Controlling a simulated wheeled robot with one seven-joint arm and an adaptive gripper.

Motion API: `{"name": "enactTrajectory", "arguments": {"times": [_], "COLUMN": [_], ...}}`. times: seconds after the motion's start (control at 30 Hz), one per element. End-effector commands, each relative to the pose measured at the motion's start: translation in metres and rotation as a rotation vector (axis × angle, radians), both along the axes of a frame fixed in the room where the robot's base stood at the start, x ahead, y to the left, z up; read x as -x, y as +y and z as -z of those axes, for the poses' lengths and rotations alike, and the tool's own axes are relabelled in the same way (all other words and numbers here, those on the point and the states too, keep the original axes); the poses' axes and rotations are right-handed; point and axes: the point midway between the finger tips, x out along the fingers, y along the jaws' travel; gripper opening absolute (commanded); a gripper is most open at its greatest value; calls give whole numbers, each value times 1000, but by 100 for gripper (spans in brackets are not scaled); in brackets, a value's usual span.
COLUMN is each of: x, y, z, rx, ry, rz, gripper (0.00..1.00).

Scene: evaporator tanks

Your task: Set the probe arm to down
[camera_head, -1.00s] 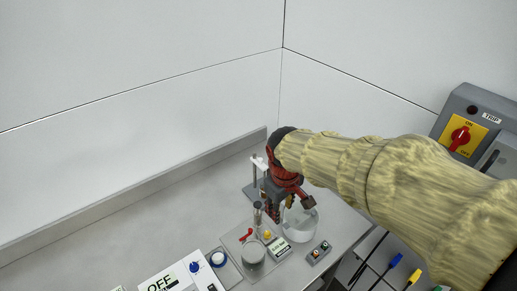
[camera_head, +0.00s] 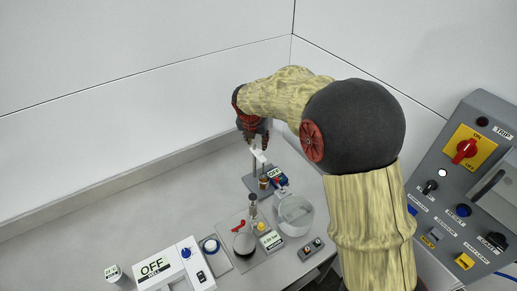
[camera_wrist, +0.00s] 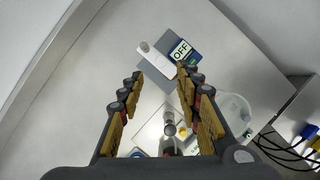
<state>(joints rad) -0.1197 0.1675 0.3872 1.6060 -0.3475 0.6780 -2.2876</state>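The probe arm (camera_head: 258,155) looks like a small white bar at the top of a thin post on a grey stand base (camera_head: 252,184). It also shows in the wrist view (camera_wrist: 157,61), slanting from upper left to lower right beside a panel reading OFF (camera_wrist: 180,50). My gripper (camera_head: 253,139) is above and just behind the white bar in the head view. In the wrist view my gripper (camera_wrist: 160,76) is open, with nothing between its fingers, and the bar lies beyond and between the fingertips. I cannot tell whether a finger touches it.
A white box reading OFF (camera_head: 163,271) is at the front left. A grey control panel (camera_head: 465,200) is at the right. The left bench is clear.

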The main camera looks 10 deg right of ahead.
Motion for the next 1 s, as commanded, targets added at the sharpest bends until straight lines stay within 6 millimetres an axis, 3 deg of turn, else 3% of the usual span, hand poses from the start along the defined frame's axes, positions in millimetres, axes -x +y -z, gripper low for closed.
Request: {"name": "enactTrajectory", "arguments": {"times": [0.17, 0.6, 1.0], "x": [-3, -23, -26], "y": [-2, -13, -14], "z": [12, 66, 72], "rx": [10, 8, 8], "ry": [9, 7, 6], "rz": [-26, -23, -22], "gripper": [34, 34, 34]}}
